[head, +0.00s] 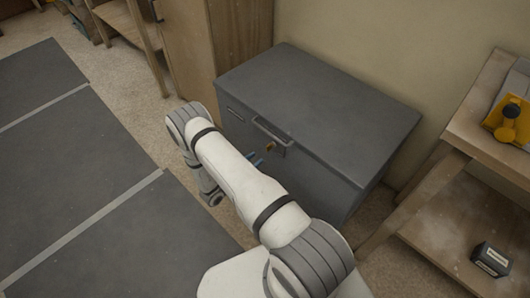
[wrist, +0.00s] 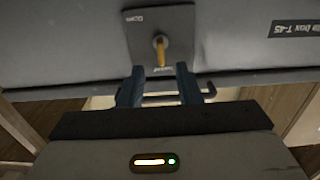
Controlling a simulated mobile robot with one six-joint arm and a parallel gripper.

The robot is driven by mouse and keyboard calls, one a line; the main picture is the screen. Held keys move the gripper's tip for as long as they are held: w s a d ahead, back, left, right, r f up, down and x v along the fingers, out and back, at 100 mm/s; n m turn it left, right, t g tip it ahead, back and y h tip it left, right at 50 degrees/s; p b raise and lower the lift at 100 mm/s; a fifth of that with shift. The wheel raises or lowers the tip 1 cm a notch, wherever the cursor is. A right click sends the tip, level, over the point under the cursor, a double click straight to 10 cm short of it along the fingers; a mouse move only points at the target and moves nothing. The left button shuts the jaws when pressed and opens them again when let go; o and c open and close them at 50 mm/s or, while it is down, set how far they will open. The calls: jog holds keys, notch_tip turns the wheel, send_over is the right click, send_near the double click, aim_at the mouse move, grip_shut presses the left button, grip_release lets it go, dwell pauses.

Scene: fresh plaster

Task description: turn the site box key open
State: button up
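The site box (head: 325,95) is a closed dark grey chest against the wall in the head view. Its front carries a small yellow key (head: 270,147) below the handle (head: 272,134). In the wrist view the key (wrist: 160,50) sits in a round lock on a grey plate (wrist: 180,24). The plate has "Open" at its upper left and a partly hidden word at its lower edge, towards which the key points. My gripper (wrist: 159,68) is open, its blue fingers on either side of the key's lower end, with gaps visible. In the head view my arm partly hides the box front.
A wooden bench (head: 480,130) stands at the right, with a yellow tool (head: 508,122) on top and a small black box (head: 490,260) on its lower shelf. A wooden cabinet (head: 205,50) stands left of the box. Dark panels (head: 85,165) lie at the left.

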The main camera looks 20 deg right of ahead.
aim_at(270, 147)
jog(key=x, duration=0.6)
jog(key=shift+d, duration=0.4)
jog(key=shift+w, duration=0.1)
jog(key=shift+c, duration=0.5)
